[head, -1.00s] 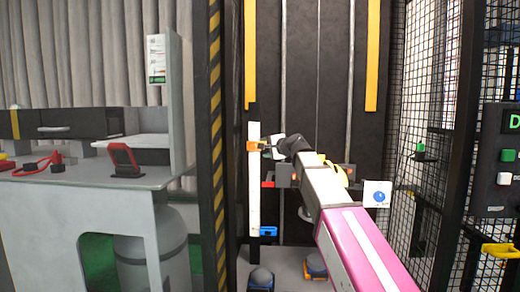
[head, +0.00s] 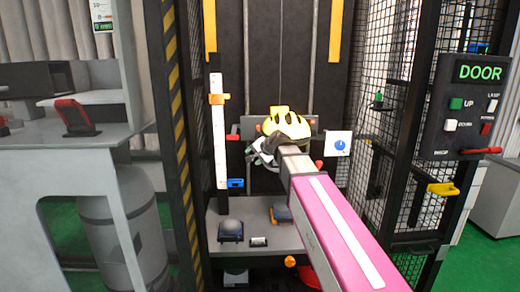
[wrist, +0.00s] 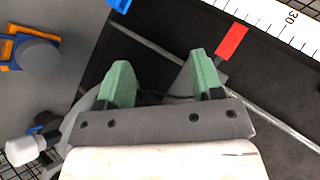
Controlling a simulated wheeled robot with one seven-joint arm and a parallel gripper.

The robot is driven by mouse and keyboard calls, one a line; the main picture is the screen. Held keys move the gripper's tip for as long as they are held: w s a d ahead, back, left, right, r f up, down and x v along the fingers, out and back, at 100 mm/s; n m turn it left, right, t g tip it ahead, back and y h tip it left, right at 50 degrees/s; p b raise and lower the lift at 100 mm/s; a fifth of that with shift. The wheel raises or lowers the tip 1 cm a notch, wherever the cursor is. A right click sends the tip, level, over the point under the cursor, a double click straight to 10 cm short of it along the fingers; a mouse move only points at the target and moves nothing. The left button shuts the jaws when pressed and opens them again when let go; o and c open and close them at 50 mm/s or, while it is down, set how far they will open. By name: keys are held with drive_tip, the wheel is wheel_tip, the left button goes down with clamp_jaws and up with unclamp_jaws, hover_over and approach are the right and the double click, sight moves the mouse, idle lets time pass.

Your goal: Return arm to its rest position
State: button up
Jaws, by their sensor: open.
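My arm, with a pink upper section, reaches forward into the drop tower bay in the head view. My gripper (wrist: 163,85) shows in the wrist view with two green fingers spread apart and nothing between them. In the head view the gripper (head: 262,152) is a dark shape at the arm's far end, partly hidden by the arm. A yellow-green helmet-like object (head: 287,124) sits just behind and above the arm's end. I cannot tell whether they touch.
A white scale (head: 221,130) with an orange slider (head: 219,98) stands left of the gripper. A striped post (head: 177,130) is further left. A mesh cage (head: 385,130) and a DOOR control panel (head: 468,108) stand right. A grey shelf (head: 285,238) lies below.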

drive_tip(key=s+d+f+n+g+h, duration=0.1)
drive_tip(key=s+d+f+g+h, duration=0.1)
drive_tip(key=s+d+f, duration=0.5)
drive_tip(key=s+d+f+n+g+h, duration=0.2)
drive_tip(key=s+d+f, duration=0.5)
drive_tip(key=f, duration=0.8)
drive_tip(key=s+d+f+n+g+h, duration=0.2)
drive_tip(key=s+d+f+g+h, duration=0.1)
drive_tip(key=s+d+f, duration=0.5)
wheel_tip(320, 180, down, 4)
drive_tip(key=s+g, duration=0.1)
drive_tip(key=s, duration=0.1)
drive_tip(key=shift+s+h, duration=0.3)
drive_tip(key=shift+s, duration=0.05)
